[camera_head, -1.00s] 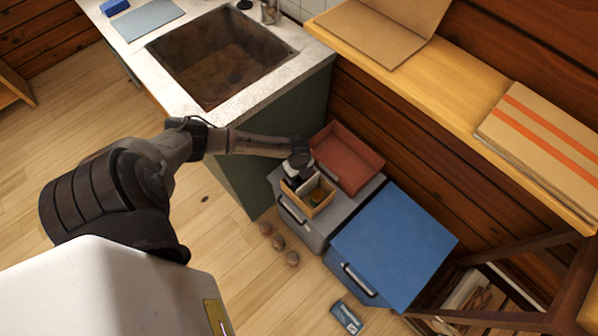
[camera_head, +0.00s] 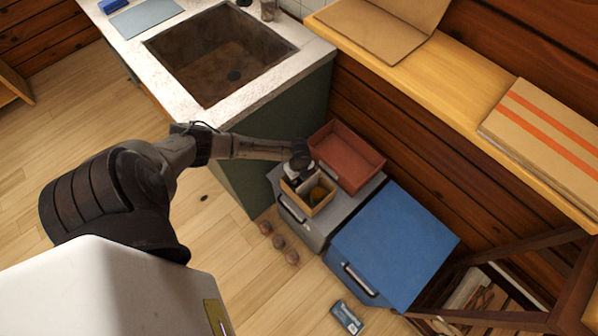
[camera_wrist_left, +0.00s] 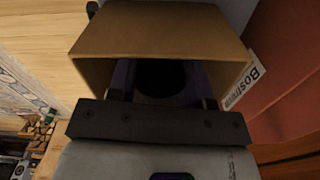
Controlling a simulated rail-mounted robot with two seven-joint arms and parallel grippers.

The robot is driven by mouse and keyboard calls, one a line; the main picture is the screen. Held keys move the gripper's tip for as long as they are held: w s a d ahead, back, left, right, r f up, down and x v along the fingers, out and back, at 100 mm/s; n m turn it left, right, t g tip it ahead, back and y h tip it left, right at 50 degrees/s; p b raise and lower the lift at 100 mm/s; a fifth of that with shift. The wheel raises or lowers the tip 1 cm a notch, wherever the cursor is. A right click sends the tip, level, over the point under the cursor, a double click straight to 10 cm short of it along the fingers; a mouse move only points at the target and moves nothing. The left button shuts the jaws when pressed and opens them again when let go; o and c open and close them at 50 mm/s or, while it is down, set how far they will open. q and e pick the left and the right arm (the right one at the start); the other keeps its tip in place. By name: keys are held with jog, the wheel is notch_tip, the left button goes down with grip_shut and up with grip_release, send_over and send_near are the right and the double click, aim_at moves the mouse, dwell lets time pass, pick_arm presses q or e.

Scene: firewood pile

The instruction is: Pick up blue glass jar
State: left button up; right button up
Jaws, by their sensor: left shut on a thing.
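My left gripper (camera_head: 299,178) reaches from above into a small tan open box (camera_head: 321,208) on the grey cooler-like case. In the left wrist view the box (camera_wrist_left: 160,30) surrounds the fingers (camera_wrist_left: 163,85), which are shut on a dark round thing (camera_wrist_left: 162,76) between them. It looks like the mouth of the blue glass jar, but its colour is hard to tell in the shadow. In the head view the gripper hides it. Something orange-yellow (camera_head: 317,193) lies in another part of the box. My right gripper is not in view.
A red open tray (camera_head: 345,160) stands right behind the box on the grey case (camera_head: 316,236). A blue case (camera_head: 395,245) is to the right. The sink counter (camera_head: 315,50) is at the left. Several small round things (camera_head: 279,242) lie on the floor.

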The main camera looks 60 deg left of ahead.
pick_arm(q)
jog(key=c, duration=0.3)
notch_tip(320, 180, up, 18)
jog(key=p, duration=0.5)
dwell(0.3)
